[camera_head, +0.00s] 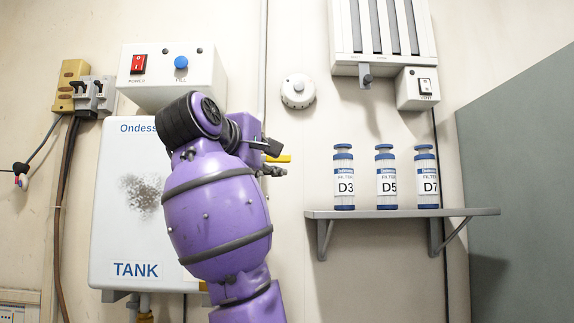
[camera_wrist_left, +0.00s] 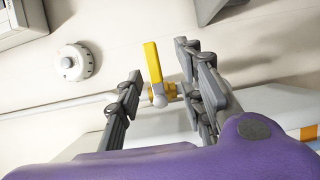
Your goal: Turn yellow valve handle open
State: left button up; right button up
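The yellow valve handle (camera_wrist_left: 153,62) shows in the left wrist view on a valve on the grey pipe, standing out roughly across the pipe. Its pivot end lies between the fingers of my left gripper (camera_wrist_left: 158,68), which are apart, with gaps on both sides. In the head view a small yellow part of the handle (camera_head: 284,158) shows just past my left gripper (camera_head: 272,158); the rest is hidden behind the gripper and the purple arm. My right gripper is in neither view.
A white tank (camera_head: 110,235) hangs behind my arm, under a box with a red switch and blue button (camera_head: 180,62). A round white dial (camera_head: 298,91) is at the upper right of the gripper. A shelf (camera_head: 470,212) holds filters D3, D5 and D7 to the right.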

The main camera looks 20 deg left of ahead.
aim_at(280, 159)
pick_arm(q)
jog(key=w, duration=0.3)
jog(key=w+d, duration=0.1)
jog(key=w, duration=0.1)
jog(key=shift+w+r, duration=0.35)
jog(key=shift+w, duration=0.15)
jog(key=shift+d+r, duration=0.1)
jog(key=shift+r, duration=0.05)
jog(key=shift+c, duration=0.3)
grip_shut()
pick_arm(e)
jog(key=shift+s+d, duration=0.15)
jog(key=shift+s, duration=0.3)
pick_arm(q)
jog(key=shift+w, duration=0.1)
